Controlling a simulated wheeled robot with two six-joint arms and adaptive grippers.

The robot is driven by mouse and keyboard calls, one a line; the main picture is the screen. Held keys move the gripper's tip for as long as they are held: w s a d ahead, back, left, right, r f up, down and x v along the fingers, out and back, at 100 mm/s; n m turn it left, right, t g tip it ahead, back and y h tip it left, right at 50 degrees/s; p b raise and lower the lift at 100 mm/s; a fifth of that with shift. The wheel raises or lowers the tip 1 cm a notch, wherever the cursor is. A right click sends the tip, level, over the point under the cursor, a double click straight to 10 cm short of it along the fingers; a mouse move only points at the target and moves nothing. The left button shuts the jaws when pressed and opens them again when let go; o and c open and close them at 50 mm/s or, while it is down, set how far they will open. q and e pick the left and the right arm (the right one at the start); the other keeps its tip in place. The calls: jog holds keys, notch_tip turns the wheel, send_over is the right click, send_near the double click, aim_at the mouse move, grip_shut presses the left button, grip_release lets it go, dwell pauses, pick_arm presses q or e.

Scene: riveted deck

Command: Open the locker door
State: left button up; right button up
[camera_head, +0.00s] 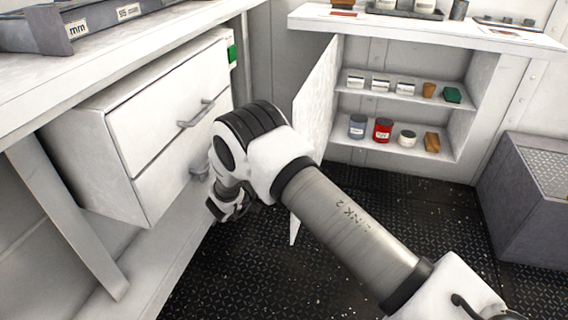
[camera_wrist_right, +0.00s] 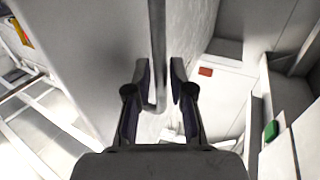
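The locker (camera_head: 405,118) stands below the white counter at the back right in the head view. Its pale door (camera_head: 316,98) is swung open on the left side, seen at a steep angle, so the shelves show. My right arm hides the door's middle and handle in the head view. My right gripper (camera_head: 230,207) is left of the door there, partly hidden by its wrist. My left gripper is not in view.
A white drawer unit (camera_head: 165,115) with bar handles stands close left of my right gripper. A grey bin (camera_head: 525,225) sits at the right. Jars and small boxes, such as a red can (camera_head: 382,131), stand on the locker shelves. Dark deck floor (camera_head: 235,270) is clear below.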

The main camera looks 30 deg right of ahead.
jog(key=v, duration=1.1)
jog(key=shift+a, duration=0.35)
jog(key=shift+s, duration=0.15)
